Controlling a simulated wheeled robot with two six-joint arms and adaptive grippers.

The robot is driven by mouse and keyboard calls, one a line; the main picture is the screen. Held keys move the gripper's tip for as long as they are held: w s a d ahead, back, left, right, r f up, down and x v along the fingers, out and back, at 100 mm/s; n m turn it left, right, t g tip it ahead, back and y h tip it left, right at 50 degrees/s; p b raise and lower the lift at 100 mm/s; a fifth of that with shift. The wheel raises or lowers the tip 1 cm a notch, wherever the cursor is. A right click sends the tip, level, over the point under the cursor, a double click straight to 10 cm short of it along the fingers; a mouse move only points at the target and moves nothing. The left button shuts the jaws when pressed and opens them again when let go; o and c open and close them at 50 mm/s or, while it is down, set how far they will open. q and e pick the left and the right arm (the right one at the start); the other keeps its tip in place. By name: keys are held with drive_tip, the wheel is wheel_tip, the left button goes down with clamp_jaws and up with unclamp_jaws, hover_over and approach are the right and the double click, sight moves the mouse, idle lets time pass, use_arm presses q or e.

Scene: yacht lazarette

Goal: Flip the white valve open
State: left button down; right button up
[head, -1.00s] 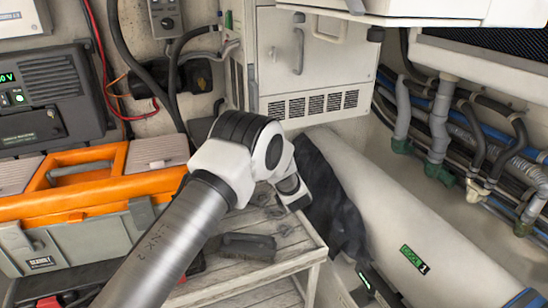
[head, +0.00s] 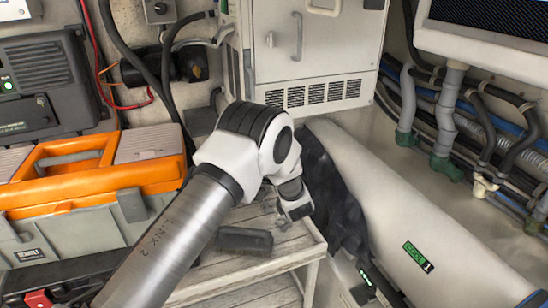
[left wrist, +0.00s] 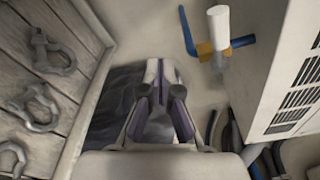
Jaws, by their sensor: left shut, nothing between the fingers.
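The white valve shows in the left wrist view as an upright white handle (left wrist: 218,28) on a brass-coloured fitting (left wrist: 204,51), with blue pipe on either side. It stands near the left edge of the vented cabinet. I cannot make it out in the head view. My left gripper (left wrist: 160,78) is shut and empty in the left wrist view, to the left of the valve and apart from it. My right gripper is not in view.
The vented cabinet (head: 313,58) stands close to the valve on the right. A slatted bench (head: 270,258) holds several shackles (left wrist: 50,50). Dark cloth (head: 335,200) lies beside a large pale cylinder (head: 390,215). An orange and grey toolbox (head: 150,180) is at left, pipes at right.

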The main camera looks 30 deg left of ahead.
use_arm(q)
drive_tip(key=r+b+v, duration=0.1)
drive_tip(key=v, duration=0.6)
drive_tip(key=shift+s+d, duration=0.2)
drive_tip(key=shift+d, duration=0.05)
